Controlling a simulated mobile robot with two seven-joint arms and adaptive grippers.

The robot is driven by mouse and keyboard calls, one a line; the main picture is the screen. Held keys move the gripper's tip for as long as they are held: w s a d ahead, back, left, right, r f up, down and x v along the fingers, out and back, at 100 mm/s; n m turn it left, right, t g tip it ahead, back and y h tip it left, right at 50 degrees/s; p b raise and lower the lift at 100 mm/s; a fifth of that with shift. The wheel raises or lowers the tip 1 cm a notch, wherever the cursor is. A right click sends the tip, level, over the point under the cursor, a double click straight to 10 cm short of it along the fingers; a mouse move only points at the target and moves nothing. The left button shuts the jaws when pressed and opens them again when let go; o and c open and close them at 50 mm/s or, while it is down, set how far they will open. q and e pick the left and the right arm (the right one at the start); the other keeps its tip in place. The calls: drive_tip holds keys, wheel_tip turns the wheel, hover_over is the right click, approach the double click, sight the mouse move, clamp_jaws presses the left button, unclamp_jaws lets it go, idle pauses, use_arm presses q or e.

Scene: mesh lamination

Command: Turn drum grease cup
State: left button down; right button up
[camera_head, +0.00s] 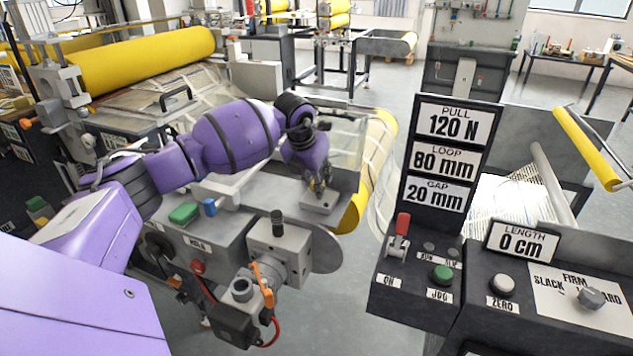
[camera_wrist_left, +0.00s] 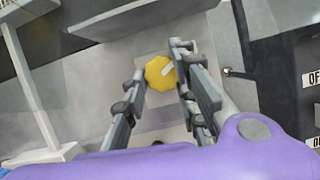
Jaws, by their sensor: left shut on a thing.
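The drum grease cup is a yellow scalloped cap with a pale mark, seen in the left wrist view (camera_wrist_left: 159,73). It sits on a pale square block (camera_head: 322,203) beside the yellow drum end. My left gripper (camera_head: 319,186) points down over this block. In the left wrist view its two fingers (camera_wrist_left: 163,82) stand on either side of the cap and are shut on it. In the head view the fingers mostly hide the cap. My right gripper is in neither view.
A yellow drum (camera_head: 372,175) stands just right of the block. A green button (camera_head: 183,213) and a blue knob (camera_head: 209,207) lie near my left forearm. A control panel (camera_head: 415,295) with a red lever (camera_head: 402,224) stands to the right. Open floor lies between.

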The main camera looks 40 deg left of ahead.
use_arm(q)
drive_tip(key=m, duration=0.2)
drive_tip(key=a+m+h+b, duration=0.1)
drive_tip(key=shift+a+m, duration=0.1)
drive_tip(key=shift+m, duration=0.3)
drive_tip(key=shift+w+r+m+h+b, duration=0.1)
drive_tip(key=shift+m+h+b, duration=0.2)
drive_tip(key=shift+m, duration=0.35)
drive_tip(key=shift+w+r+m+h+b, duration=0.15)
drive_tip(key=shift+m+h, duration=0.15)
drive_tip(key=shift+m, duration=0.35)
drive_tip(key=c, duration=1.6)
unclamp_jaws()
drive_tip(key=shift+a, duration=0.1)
drive_tip(key=shift+o, duration=0.2)
drive_tip(key=shift+f, duration=0.15)
